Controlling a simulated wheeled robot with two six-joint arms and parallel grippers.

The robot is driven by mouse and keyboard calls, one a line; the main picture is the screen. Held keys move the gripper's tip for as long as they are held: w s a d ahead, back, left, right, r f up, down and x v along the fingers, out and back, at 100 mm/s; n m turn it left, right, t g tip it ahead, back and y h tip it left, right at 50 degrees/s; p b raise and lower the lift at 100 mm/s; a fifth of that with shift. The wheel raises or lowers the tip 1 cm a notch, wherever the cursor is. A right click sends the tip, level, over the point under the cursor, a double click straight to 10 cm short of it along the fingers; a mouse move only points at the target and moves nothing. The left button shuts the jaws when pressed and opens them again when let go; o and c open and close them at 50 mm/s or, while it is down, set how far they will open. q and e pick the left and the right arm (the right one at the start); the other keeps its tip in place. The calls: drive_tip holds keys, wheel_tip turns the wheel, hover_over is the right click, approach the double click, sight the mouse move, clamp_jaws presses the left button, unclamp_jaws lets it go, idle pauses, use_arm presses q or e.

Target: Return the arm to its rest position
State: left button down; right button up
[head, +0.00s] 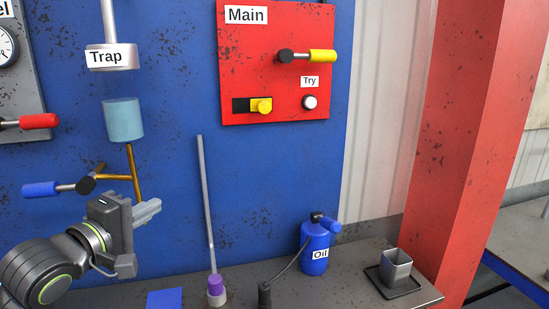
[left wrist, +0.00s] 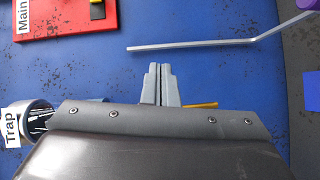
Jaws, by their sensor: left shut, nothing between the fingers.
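My left arm comes in from the lower left of the head view. Its gripper (head: 148,211) is shut and empty, in front of the blue panel and just below the brass pipe (head: 133,170). In the left wrist view the two grey fingers (left wrist: 160,86) are together with nothing between them. The blue-handled valve lever (head: 55,188) is to the left of the gripper in the head view, and the Trap cylinder (head: 123,119) is above it. My right gripper is in neither view.
A red Main panel (head: 235,60) has a yellow-handled lever (head: 322,56). A thin grey rod (head: 206,200) stands right of my gripper. On the bench are a blue Oil can (head: 314,262), a metal cup (head: 396,265) on a tray and a blue block (head: 164,299). A red post (head: 465,130) stands at right.

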use_arm(q)
drive_tip(key=s+a+f+m+g+y, duration=0.2)
drive_tip(key=s+f, duration=0.1)
drive_tip(key=f, duration=0.5)
drive_tip(key=s+a+f+m+g+y, duration=0.1)
drive_tip(key=s+f, duration=0.3)
drive_tip(key=f, duration=0.5)
drive_tip(key=s+a+f+m+g+y, duration=0.2)
drive_tip(key=s+f, duration=0.1)
drive_tip(key=f, duration=0.5)
drive_tip(key=s+a+f+m+g+y, duration=0.1)
drive_tip(key=s+f+m+g, duration=0.25)
drive_tip(key=s+f, duration=0.55)
drive_tip(key=s+a+f+m+g+y, duration=0.2)
drive_tip(key=s+f+m+g, duration=0.3)
drive_tip(key=s, duration=0.8)
wheel_tip(320, 180, down, 26)
drive_tip(key=a+n+b, duration=0.1)
drive_tip(key=n+b, duration=0.1)
drive_tip(key=s+d+f+g+h+b, duration=0.1)
drive_tip(key=s+f, duration=1.4)
drive_tip(key=f, duration=0.4)
drive_tip(key=shift+b, duration=0.4)
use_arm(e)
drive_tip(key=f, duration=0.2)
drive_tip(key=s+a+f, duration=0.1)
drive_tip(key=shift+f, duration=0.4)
